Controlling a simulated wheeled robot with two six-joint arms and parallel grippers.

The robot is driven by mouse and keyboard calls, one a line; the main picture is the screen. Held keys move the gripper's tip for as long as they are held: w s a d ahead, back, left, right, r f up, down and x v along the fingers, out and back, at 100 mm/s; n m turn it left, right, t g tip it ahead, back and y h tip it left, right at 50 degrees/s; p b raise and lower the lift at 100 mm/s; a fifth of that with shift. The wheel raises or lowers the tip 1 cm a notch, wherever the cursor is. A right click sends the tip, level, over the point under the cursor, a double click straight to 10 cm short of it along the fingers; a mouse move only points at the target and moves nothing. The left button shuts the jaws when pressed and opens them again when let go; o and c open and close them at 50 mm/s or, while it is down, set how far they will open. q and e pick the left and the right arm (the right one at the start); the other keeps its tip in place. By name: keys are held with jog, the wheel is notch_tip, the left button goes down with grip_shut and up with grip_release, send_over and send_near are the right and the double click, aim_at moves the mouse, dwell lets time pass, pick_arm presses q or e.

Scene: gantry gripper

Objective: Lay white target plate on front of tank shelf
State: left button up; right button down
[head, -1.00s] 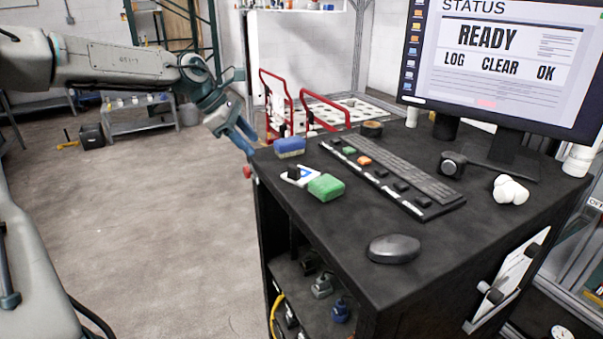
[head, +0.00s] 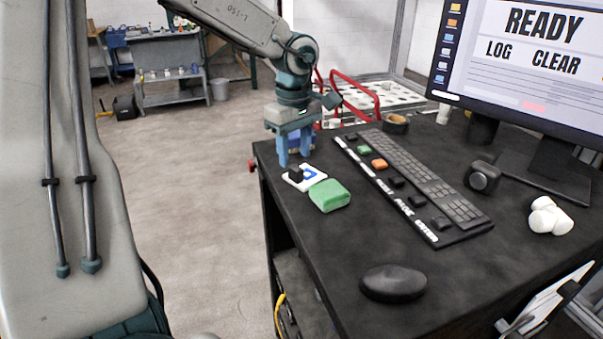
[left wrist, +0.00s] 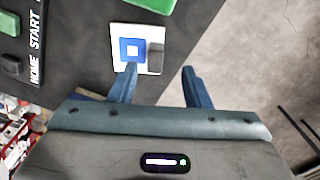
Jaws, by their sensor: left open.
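The white target plate (head: 310,182) lies flat on the black desk near its left edge. It has a blue square mark and a small black block standing on it. In the left wrist view the plate (left wrist: 123,39) is ahead of the fingers, nearest the left finger. My left gripper (head: 294,160) is open and empty, pointing down just beyond the plate; its fingers (left wrist: 160,72) show apart in the wrist view. I cannot tell whether a fingertip touches the plate. I cannot identify the tank shelf for certain. My right gripper is not in view.
A green block (head: 329,196) sits close beside the plate. A keyboard (head: 425,178), a black mouse (head: 393,283) and a monitor (head: 530,60) occupy the desk. A blue sponge is mostly hidden behind my left gripper. Open floor (head: 200,200) lies left of the desk.

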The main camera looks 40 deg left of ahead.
aim_at(296, 168)
pick_arm(q)
jog(key=f+p, duration=0.1)
jog(key=w+f+p, duration=0.1)
jog(key=shift+f, duration=0.4)
jog(key=shift+s+a+f+p, duration=0.1)
jog(key=shift+s+f+p, duration=0.05)
jog(key=shift+f, duration=0.35)
jog(key=shift+s+a+f+p, duration=0.1)
jog(key=shift+f+p, duration=0.05)
jog(key=shift+f, duration=0.6)
jog(key=shift+w+d, duration=0.1)
jog(key=shift+c, duration=0.2)
jog(key=c, duration=0.7)
grip_shut()
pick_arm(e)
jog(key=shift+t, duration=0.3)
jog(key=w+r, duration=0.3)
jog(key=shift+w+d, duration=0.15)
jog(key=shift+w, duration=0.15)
